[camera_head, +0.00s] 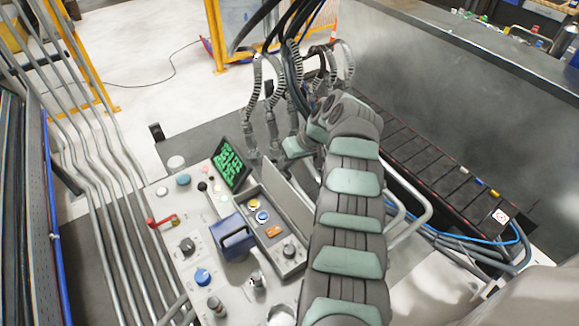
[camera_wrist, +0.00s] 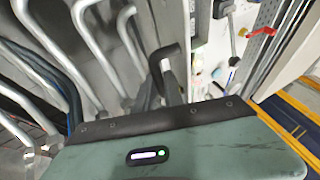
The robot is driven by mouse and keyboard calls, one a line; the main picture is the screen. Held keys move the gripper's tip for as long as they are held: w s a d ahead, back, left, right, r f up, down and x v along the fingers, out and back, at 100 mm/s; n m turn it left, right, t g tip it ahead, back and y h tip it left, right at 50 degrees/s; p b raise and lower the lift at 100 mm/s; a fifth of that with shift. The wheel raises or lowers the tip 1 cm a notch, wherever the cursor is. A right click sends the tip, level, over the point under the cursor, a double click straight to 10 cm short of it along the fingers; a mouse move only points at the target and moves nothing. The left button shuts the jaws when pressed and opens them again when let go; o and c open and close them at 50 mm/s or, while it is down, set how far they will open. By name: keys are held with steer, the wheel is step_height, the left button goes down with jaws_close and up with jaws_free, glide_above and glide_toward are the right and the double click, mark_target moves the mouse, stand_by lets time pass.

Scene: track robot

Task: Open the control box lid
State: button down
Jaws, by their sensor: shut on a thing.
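The control box (camera_head: 268,232) sits on the console in the head view, with blue, yellow and orange controls and a dark knob showing inside. Its grey lid (camera_head: 287,200) stands raised along the box's right side, tilted up from the opening. My arm comes up from the bottom and bends over just right of the lid, covering part of that area. My gripper (camera_wrist: 168,68) shows in the wrist view as dark fingers beyond the green wrist housing. It is shut on the lid; the contact itself is mostly hidden by the housing and arm.
On the console are a blue handled block (camera_head: 235,240), a red lever (camera_head: 162,221), a small green-text screen (camera_head: 229,164) and several knobs. Metal pipes run along the left. Hoses hang behind the box, and a dark cable tray (camera_head: 440,180) lies to the right.

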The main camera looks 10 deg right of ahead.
steer(key=shift+s+d+f, duration=0.15)
steer(key=shift+d+f, duration=0.2)
steer(key=shift+f, duration=0.3)
steer(key=c, duration=1.5)
jaws_free()
steer(key=shift+d+r, duration=0.15)
steer(key=shift+o, duration=0.2)
steer(key=shift+r, duration=0.15)
steer(key=p+v, duration=0.1)
steer(key=v, duration=0.9)
steer(key=shift+r+p, duration=0.3)
steer(key=shift+s, duration=0.1)
steer(key=shift+c, duration=0.4)
